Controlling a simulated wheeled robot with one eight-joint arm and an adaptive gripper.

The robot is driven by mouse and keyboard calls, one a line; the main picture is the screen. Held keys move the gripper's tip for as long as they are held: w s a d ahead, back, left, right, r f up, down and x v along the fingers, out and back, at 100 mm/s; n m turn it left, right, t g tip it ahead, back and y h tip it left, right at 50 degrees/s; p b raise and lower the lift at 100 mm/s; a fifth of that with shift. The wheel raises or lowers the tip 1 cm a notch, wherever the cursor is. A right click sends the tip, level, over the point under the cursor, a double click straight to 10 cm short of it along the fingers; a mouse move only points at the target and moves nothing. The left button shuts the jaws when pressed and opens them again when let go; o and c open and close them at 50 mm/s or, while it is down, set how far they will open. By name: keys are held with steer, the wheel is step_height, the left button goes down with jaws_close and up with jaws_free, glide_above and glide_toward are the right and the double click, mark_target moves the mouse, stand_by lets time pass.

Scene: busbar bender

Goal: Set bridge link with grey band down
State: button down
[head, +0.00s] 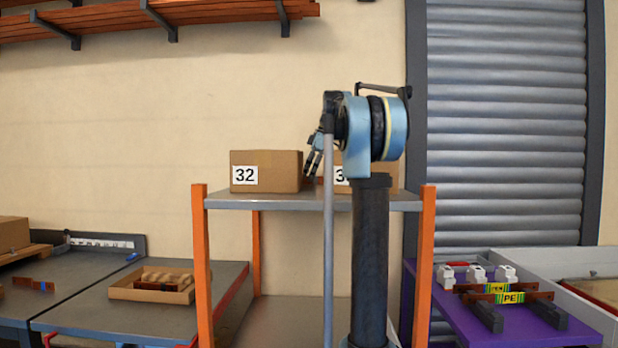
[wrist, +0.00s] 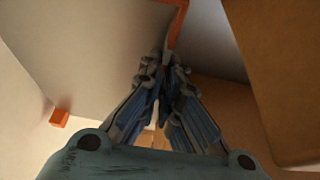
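A reddish-brown bar lies in a shallow cardboard tray (head: 188,294) on the grey bench at left. Another small reddish-brown bar (head: 33,284) lies on the far-left bench. No grey band can be made out on either, so I cannot tell which is the bridge link. My gripper (head: 312,162) is raised beside the upper shelf, in front of the gap between two cardboard boxes, far from the bars. In the wrist view its fingers (wrist: 165,65) converge almost to touching, with nothing seen between them.
Cardboard box 32 (head: 280,170) stands on the orange-posted shelf (head: 270,203); a second box is partly hidden by my arm. A purple table (head: 545,333) at right holds dark supports, reddish bars with a PE label (head: 510,298), and white blocks. The left bench top (head: 90,318) has free room.

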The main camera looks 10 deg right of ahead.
steer(key=c, duration=2.1)
jaws_free()
steer(key=shift+r, duration=0.1)
